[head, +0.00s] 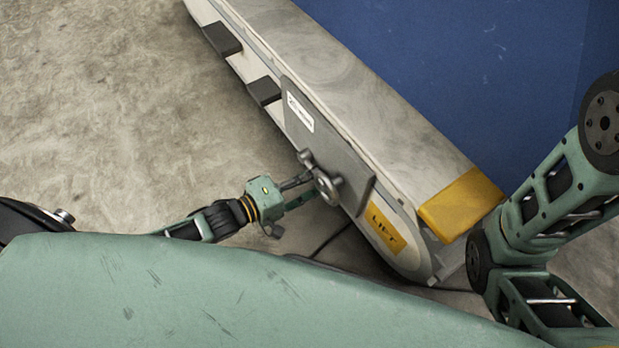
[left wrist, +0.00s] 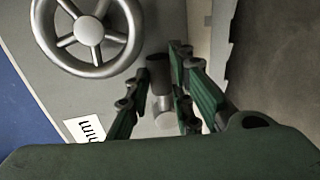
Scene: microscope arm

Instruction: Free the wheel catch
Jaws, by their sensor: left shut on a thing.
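A grey metal handwheel (head: 327,187) is mounted on the grey side plate of a long machine. In the left wrist view the spoked wheel (left wrist: 89,31) fills the upper left. Beside it a short grey metal catch (left wrist: 160,85) stands between the fingers of my left gripper (left wrist: 160,100). In the head view my left gripper (head: 300,181) reaches in from the left, close to the wheel, and is shut on the catch. How firmly the fingers touch it is hard to see. My right arm shows at the right edge; its gripper is out of view.
The side plate carries a white label (head: 300,113); a yellow LIFT label (head: 385,229) and a yellow end block (head: 460,205) are near the machine's lower end. Two dark blocks (head: 222,39) stick out along its side. Concrete floor (head: 110,110) is clear on the left.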

